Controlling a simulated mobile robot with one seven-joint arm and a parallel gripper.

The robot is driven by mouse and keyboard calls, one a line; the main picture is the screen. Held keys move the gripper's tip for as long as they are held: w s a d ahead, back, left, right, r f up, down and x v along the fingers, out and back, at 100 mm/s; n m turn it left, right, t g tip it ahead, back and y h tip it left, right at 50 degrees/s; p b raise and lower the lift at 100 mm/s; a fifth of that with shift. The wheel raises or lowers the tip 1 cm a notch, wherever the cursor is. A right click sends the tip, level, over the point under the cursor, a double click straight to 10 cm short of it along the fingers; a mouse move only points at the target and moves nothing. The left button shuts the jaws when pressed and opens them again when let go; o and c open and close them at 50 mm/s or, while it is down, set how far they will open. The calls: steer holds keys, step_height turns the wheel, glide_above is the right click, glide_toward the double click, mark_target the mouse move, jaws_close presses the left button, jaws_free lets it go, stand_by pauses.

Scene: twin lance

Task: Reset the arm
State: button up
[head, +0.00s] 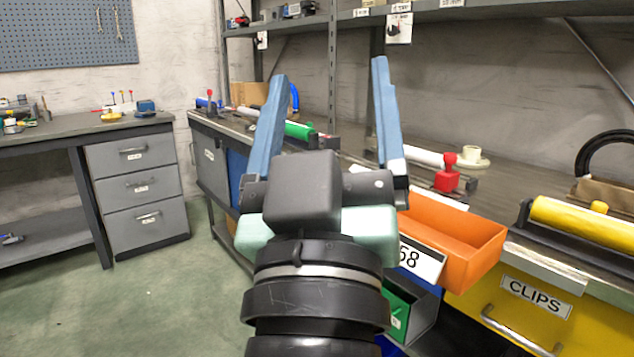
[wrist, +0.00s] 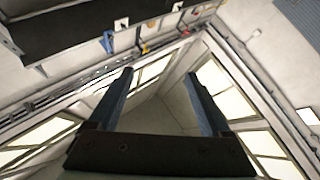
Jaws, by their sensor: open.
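My gripper (head: 328,68) is in the middle of the head view, raised and pointing up and away. Its two blue fingers are wide apart with nothing between them. In the wrist view, my gripper (wrist: 160,85) also shows open and empty, with windows or light panels and pale walls beyond the fingers. My wrist and forearm fill the lower middle of the head view and hide part of the bench behind.
A long bench at right carries an orange bin (head: 455,232), a red clamp (head: 448,176), a yellow roller (head: 585,222) and a green cylinder (head: 299,131). A yellow drawer (head: 500,312) reads CLIPS. A grey drawer cabinet (head: 135,185) stands left. Green floor (head: 130,300) is clear.

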steer(key=s+r+m+t+y, duration=0.2)
steer(key=s+r, duration=0.4)
step_height(320, 180, up, 35)
steer(key=p, duration=3.5)
steer(key=shift+w+a, duration=0.35)
steer(key=shift+a, duration=0.1)
steer(key=shift+f, duration=0.1)
